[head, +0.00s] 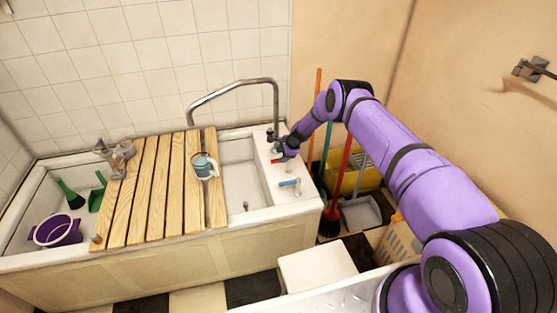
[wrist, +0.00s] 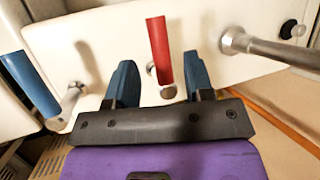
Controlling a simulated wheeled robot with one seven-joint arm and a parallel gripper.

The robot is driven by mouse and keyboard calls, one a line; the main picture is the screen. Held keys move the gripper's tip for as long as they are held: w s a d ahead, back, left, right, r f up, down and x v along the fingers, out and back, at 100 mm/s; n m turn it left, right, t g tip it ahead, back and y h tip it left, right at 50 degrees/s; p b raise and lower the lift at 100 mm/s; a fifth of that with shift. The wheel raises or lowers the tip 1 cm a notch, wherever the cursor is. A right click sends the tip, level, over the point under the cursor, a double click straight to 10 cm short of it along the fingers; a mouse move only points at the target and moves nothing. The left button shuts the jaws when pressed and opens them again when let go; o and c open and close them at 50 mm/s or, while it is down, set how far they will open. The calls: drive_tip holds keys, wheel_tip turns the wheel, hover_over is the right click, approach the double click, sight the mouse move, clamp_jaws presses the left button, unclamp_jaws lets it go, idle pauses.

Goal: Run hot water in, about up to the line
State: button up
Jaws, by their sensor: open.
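My gripper (wrist: 160,80) is open, with the red tap lever (wrist: 160,50) between and just beyond its two blue fingertips. I see no contact. In the head view my gripper (head: 284,152) is at the right end of the basin, partly covering the red lever. The blue tap lever (head: 290,183) is nearer the front; it also shows at left in the wrist view (wrist: 28,82). The curved metal spout (head: 235,85) reaches left from the tap ledge. I cannot make out any line or water.
The right basin (head: 240,175) is open and looks empty. The left basin holds a purple bucket (head: 57,231), a green brush (head: 71,196) and a green scoop. A white stool (head: 318,267) is in front.

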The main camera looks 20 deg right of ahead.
drive_tip(key=shift+x, duration=1.8)
clamp_jaws()
